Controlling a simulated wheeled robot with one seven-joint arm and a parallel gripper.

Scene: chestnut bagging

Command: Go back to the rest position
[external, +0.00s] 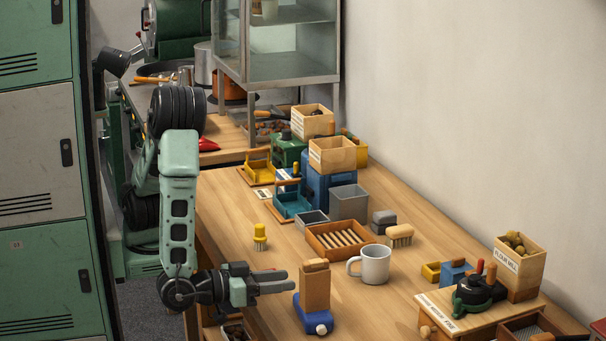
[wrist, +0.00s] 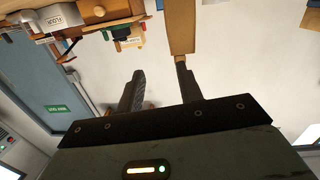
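My gripper (external: 284,281) is held level over the front left edge of the table (external: 290,238), pointing right. Its two fingers are apart with nothing between them; the open gap also shows in the wrist view (wrist: 160,70). Just right of the fingertips, a brown bag-like block (external: 315,288) stands upright on a small blue device (external: 314,320). In the wrist view a tan upright piece (wrist: 182,28) shows beyond the right finger, probably the same block; I cannot tell whether they touch.
A white mug (external: 375,264), a slatted wooden tray (external: 340,240) and a yellow brush (external: 260,236) stand nearby. Bins and boxes crowd the back. A wooden box (external: 519,270) and black device (external: 475,290) stand at right. Green lockers (external: 45,260) rise at left.

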